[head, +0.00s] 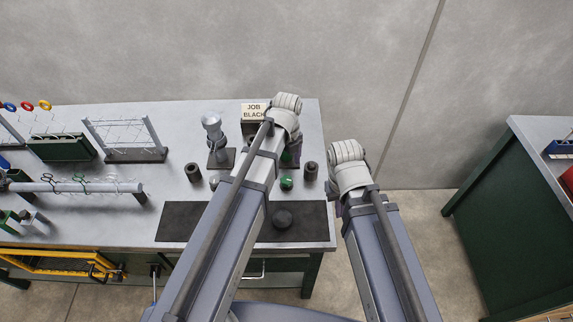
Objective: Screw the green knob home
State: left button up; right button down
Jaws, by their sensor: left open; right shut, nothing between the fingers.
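A small round green knob (286,183) sits on the grey workbench (232,185), just behind the black mat. Another green patch (288,157) shows right behind it, beside my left gripper; I cannot tell what part it is. My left gripper (292,153) points down over the bench behind the knob, open, mostly hidden by its own arm. My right gripper (337,207) is shut and empty, off the bench's right edge, largely hidden by its wrist. Whether the knob is on a thread cannot be seen.
A black mat (180,221) lies along the front edge with a dark round piece (283,218) on it. Dark cylinders (311,171) stand near the knob. Racks fill the left side.

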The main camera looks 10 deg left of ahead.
pick_arm(q)
jog(key=s+d+n, duration=0.3)
jog(key=s+n, duration=0.3)
jog(key=n, duration=3)
send_over(287, 179)
jog(key=shift+w+a, duration=0.1)
jog(key=shift+a, duration=0.05)
notch_tip(287, 179, down, 8)
jog(key=b, duration=0.8)
pick_arm(e)
notch_tip(287, 179, down, 8)
jog(key=shift+r, duration=0.1)
pick_arm(q)
jog(key=shift+r, duration=0.1)
grip_shut()
